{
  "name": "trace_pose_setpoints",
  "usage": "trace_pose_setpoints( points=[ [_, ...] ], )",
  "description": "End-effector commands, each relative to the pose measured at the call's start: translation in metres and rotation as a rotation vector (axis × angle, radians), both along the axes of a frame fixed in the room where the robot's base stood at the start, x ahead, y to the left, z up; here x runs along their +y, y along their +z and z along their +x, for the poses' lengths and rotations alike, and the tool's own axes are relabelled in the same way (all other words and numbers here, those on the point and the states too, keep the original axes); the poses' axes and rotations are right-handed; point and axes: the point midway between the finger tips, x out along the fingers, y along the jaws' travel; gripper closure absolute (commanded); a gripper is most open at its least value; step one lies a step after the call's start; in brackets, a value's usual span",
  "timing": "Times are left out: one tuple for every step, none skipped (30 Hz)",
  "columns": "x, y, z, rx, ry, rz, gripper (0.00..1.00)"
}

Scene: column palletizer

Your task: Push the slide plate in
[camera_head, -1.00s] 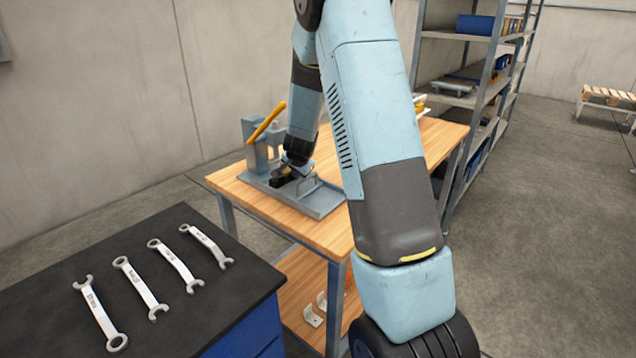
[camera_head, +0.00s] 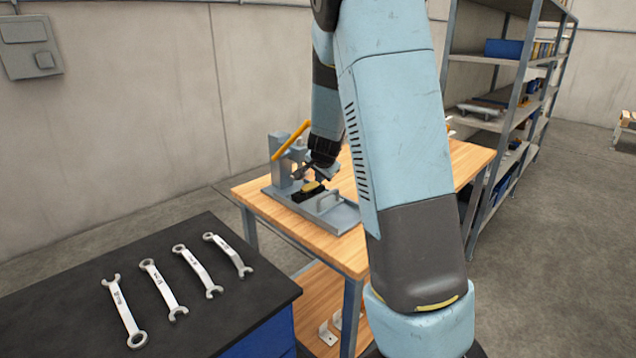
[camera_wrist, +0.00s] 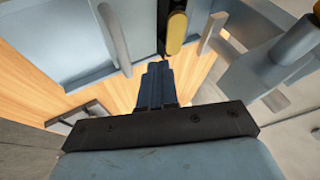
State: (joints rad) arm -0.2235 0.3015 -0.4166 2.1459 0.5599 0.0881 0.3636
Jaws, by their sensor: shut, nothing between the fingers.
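The slide plate (camera_head: 343,214) is a flat grey plate with an upright bar handle (camera_head: 327,200). It lies at the right end of a grey fixture on the wooden bench. A black block with a yellow top (camera_head: 312,188) sits left of the handle. The plate (camera_wrist: 60,45) and handle (camera_wrist: 112,38) show at the upper left of the wrist view, the yellow piece (camera_wrist: 177,32) at its top. My gripper (camera_wrist: 157,70) is shut and empty. In the head view my gripper (camera_head: 310,172) is just above the black block; contact is unclear.
An orange lever (camera_head: 292,140) rises from the grey fixture column (camera_head: 280,155) on the left. Several wrenches (camera_head: 165,285) lie on a dark cabinet in front. Shelving (camera_head: 515,115) stands behind right. My arm hides the bench's middle.

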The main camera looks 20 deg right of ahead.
Motion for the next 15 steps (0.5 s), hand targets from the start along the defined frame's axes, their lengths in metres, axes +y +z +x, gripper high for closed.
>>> trace_pose_setpoints(
  points=[
    [-0.001, 0.002, -0.001, -0.001, -0.002, 0.000, 1.00],
    [-0.002, 0.003, -0.002, 0.000, -0.004, 0.001, 1.00],
    [-0.003, 0.004, -0.003, 0.000, -0.010, 0.004, 1.00],
    [-0.004, 0.004, -0.004, 0.001, -0.016, 0.010, 1.00],
    [-0.005, 0.004, -0.005, 0.002, -0.028, 0.020, 1.00],
    [-0.007, 0.004, -0.008, 0.003, -0.051, 0.039, 1.00],
    [-0.008, 0.004, -0.010, 0.005, -0.074, 0.060, 1.00],
    [-0.010, 0.003, -0.013, 0.007, -0.103, 0.085, 1.00],
    [-0.013, 0.003, -0.018, 0.012, -0.153, 0.128, 1.00],
    [-0.015, 0.003, -0.022, 0.014, -0.195, 0.164, 1.00],
    [-0.016, 0.002, -0.026, 0.018, -0.241, 0.204, 1.00],
    [-0.019, 0.002, -0.032, 0.023, -0.308, 0.260, 1.00],
    [-0.020, 0.001, -0.037, 0.029, -0.359, 0.303, 1.00],
    [-0.022, 0.001, -0.042, 0.034, -0.412, 0.346, 1.00],
    [-0.024, 0.000, -0.048, 0.042, -0.484, 0.402, 1.00]
  ],
)
